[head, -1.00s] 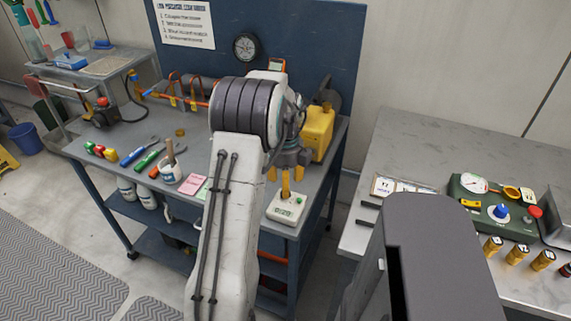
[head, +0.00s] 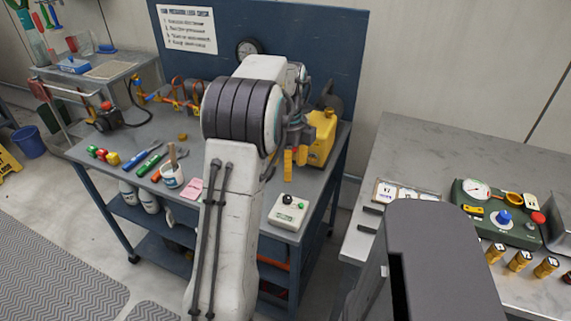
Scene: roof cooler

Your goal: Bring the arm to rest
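My gripper (head: 294,158) hangs at the end of the bent white and grey arm, above the right part of the blue-grey workbench (head: 225,165). Its yellow fingertips show close to each other beside the yellow case (head: 320,138). The arm's thick ribbed joint and wrist hide part of it, so I cannot tell whether it is open or shut, and I see nothing held. A small white box (head: 287,214) with a dark knob and a green button lies on the bench below the gripper, apart from it.
A blue back panel (head: 290,30) with a round gauge (head: 248,47) rises behind the bench. A grey metal table (head: 425,150) with a green gauge unit (head: 500,212) stands right.

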